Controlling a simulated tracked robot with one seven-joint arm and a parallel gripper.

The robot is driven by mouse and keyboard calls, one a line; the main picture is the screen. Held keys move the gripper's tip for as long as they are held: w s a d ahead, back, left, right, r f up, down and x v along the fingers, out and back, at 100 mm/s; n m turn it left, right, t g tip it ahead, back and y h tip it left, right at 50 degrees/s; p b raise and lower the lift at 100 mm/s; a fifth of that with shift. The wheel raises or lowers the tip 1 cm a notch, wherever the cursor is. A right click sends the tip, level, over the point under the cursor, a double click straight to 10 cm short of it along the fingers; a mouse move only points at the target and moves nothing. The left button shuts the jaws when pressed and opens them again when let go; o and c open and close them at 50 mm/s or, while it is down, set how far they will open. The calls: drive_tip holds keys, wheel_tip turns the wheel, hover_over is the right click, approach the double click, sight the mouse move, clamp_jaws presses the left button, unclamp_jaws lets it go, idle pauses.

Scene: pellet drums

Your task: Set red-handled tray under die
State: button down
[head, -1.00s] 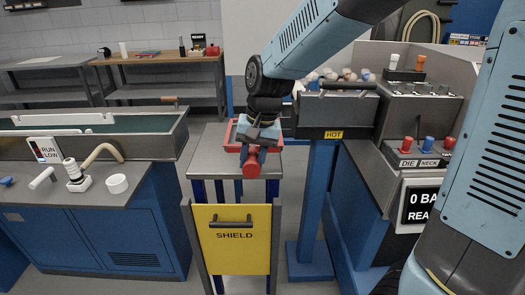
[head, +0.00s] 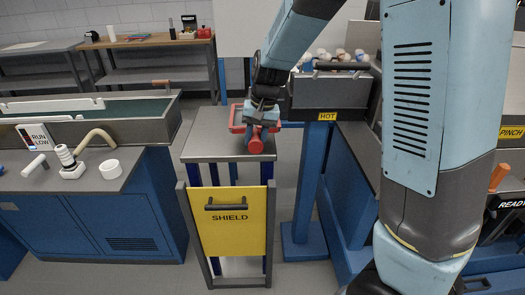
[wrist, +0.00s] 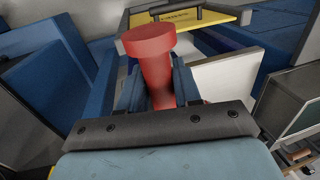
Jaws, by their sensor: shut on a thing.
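The red tray (head: 236,118) is at the back right of a small grey-topped stand (head: 205,150). Its red handle (head: 255,144) points toward me. My gripper (head: 259,132) comes down over the handle, and the arm hides part of the tray. In the wrist view, the blue fingers of my gripper (wrist: 155,88) are shut on the red handle (wrist: 150,45), either side of it. I cannot tell whether the tray touches the stand top. The grey block marked HOT (head: 327,97), seemingly the die, is right of the tray.
A yellow SHIELD panel (head: 238,222) fronts the stand. A blue post (head: 305,195) stands under the HOT block. A long trough bench (head: 130,190) is on the left. Grey floor shows between the bench and stand. My arm hides much of the right side.

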drive_tip(key=w+d+f, duration=0.1)
drive_tip(key=w+f, duration=0.2)
drive_tip(key=f, duration=0.4)
drive_tip(key=shift+w+f, duration=0.25)
drive_tip(key=shift+w, duration=0.1)
drive_tip(key=c, duration=0.8)
unclamp_jaws()
drive_tip(key=shift+r, duration=0.1)
